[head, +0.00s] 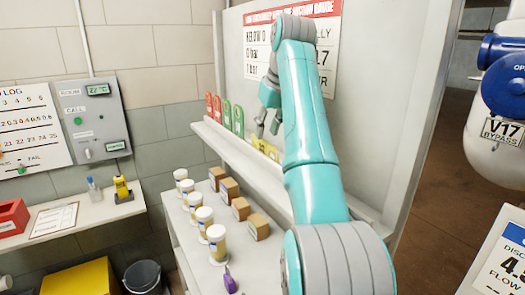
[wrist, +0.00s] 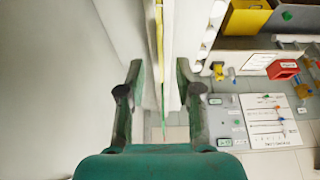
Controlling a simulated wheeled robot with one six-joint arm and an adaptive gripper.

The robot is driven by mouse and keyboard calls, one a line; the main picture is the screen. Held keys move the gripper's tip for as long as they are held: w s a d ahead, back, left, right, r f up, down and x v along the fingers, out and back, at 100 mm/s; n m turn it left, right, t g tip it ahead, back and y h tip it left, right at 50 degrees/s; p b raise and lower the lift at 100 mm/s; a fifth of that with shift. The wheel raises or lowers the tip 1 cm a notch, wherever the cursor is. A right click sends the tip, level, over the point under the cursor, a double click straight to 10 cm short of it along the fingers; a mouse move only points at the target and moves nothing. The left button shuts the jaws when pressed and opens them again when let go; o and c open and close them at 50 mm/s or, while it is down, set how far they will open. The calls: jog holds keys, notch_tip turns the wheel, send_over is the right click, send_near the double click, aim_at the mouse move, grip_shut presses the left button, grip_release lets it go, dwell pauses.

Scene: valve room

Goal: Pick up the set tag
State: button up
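Several upright tags stand in a row on a narrow white ledge (head: 236,147): red tags (head: 213,107) at the far end, green tags (head: 232,118), then yellow tags (head: 264,149) nearest me. Their lettering is too small to read, so I cannot tell which is the set tag. My gripper (head: 267,127) is above the ledge, close to the green and yellow tags. In the wrist view the gripper (wrist: 159,90) is open, fingers apart. Thin edges of a yellow tag (wrist: 159,25) and a green tag (wrist: 163,92) show between them, with no grip visible.
A white board (head: 375,110) rises right behind the ledge. A lower shelf holds several white-lidded jars (head: 204,217) and small brown boxes (head: 240,208). A side shelf carries a red bin (head: 12,217) and a yellow device (head: 122,188). A blue-capped valve (head: 503,85) is at right.

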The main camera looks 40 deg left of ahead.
aim_at(263, 141)
jog(key=x, duration=0.5)
jog(key=shift+a, duration=0.1)
jog(key=shift+c, duration=0.2)
grip_shut()
